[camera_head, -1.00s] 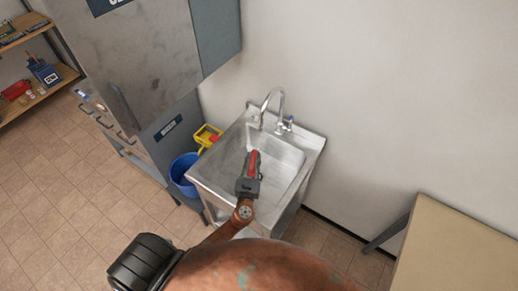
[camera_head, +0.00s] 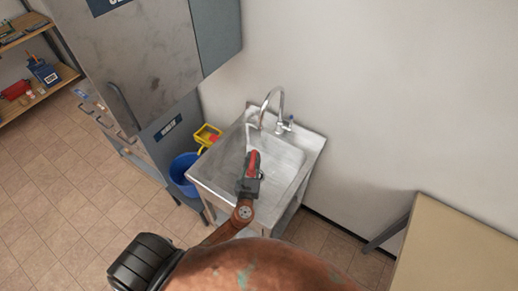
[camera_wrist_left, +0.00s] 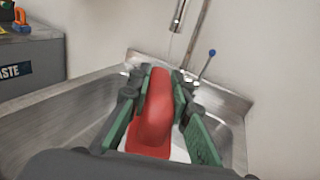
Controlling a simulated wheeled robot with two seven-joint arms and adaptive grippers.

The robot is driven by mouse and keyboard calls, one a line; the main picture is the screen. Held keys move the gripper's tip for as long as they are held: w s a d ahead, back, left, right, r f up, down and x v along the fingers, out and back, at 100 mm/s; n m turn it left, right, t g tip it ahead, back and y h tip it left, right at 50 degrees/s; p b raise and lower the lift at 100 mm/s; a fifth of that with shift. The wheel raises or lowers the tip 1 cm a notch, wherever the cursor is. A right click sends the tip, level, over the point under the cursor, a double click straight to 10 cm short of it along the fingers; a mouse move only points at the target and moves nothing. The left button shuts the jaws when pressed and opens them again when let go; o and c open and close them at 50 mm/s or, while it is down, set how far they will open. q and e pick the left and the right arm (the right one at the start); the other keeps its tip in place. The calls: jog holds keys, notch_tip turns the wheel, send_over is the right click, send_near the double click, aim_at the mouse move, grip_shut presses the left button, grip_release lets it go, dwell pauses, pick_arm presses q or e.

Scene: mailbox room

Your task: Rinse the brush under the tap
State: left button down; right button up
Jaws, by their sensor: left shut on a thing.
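My left gripper (camera_head: 252,166) is over the basin of the steel sink (camera_head: 207,178). It is shut on the red brush (camera_wrist_left: 155,115), whose red part lies between the green-padded fingers in the left wrist view. The brush's far end is hidden there. The curved tap (camera_head: 274,93) stands at the back of the sink, and its spout is beyond the gripper. In the left wrist view, the tap (camera_wrist_left: 181,14) hangs above and ahead of the brush. A faint pale streak below the spout looks like running water. I cannot tell whether it touches the brush.
A blue bucket (camera_head: 184,171) and a yellow item (camera_head: 206,134) are left of the sink, beside a grey metal cabinet (camera_head: 145,62). A beige table (camera_head: 455,250) is at the lower right. The wall stands close behind the sink.

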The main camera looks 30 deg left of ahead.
pick_arm(q)
jog(key=shift+s+r, duration=0.1)
pick_arm(e)
jog(key=shift+r, duration=0.1)
